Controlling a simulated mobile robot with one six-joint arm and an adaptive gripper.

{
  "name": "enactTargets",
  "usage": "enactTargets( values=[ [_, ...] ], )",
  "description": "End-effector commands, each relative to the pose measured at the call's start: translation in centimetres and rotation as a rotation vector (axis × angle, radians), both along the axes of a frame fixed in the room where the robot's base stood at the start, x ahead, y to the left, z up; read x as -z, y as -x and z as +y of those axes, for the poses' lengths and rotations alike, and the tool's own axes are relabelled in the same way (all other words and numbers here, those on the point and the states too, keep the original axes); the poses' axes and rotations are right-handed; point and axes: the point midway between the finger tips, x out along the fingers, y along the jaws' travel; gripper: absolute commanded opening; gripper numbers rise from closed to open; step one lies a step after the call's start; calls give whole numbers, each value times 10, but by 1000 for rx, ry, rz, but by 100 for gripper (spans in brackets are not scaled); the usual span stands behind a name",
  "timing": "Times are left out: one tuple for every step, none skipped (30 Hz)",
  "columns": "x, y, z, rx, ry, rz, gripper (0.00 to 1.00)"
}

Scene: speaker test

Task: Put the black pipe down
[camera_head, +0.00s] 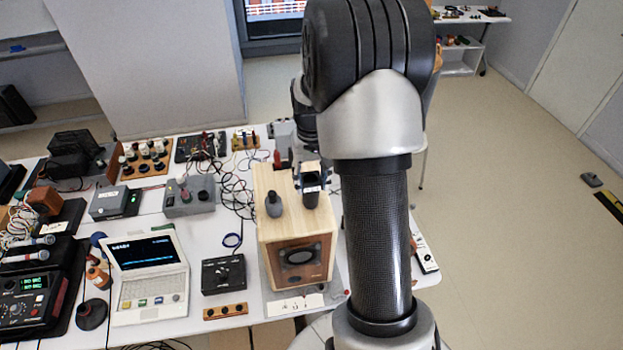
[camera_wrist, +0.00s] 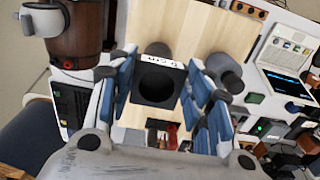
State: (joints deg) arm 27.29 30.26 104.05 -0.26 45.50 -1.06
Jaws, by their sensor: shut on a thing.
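The black pipe (camera_head: 311,190) is upright at the top of the wooden speaker box (camera_head: 265,225), near its right side. In the wrist view the pipe (camera_wrist: 158,84) shows a square black end with a round dark hole and a white label. My gripper (camera_head: 314,177) is shut on it, with blue-padded fingers on both sides in the wrist view (camera_wrist: 162,92). The pipe's lower end is hidden, so I cannot tell whether it touches the box. A dark grey bottle-shaped thing (camera_head: 274,205) stands on the box to the left of the pipe.
A white laptop (camera_head: 148,275), a black control box (camera_head: 223,273) and grey boxes with cables (camera_head: 189,196) crowd the table left of the speaker box. My arm hides much of the right side. A brown barrel-like thing (camera_wrist: 76,48) stands close by in the wrist view.

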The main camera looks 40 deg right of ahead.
Motion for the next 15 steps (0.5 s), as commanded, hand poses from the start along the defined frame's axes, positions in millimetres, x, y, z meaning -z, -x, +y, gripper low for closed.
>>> enactTargets(
  values=[
    [1, 1, 0, 0, -1, 2, 19],
    [1, 1, 0, 0, -1, 2, 19],
    [1, 1, 0, 0, -1, 3, 19],
    [1, 1, 0, 0, -1, 3, 19],
    [1, 1, 0, 0, -1, 3, 48],
    [1, 1, 0, 0, -1, 3, 51],
    [1, 1, 0, 0, -1, 3, 53],
    [1, 1, 0, 0, -1, 3, 55],
    [1, 1, 0, 0, -1, 3, 57],
    [1, 1, 0, 0, -1, 3, 59],
    [1, 1, 0, 0, -1, 3, 61],
    [1, 1, 0, 0, -1, 3, 64],
    [1, 1, 0, 0, -1, 3, 66],
    [1, 1, 0, 0, -1, 3, 66],
    [1, 1, 0, 0, -1, 2, 66]
  ],
)
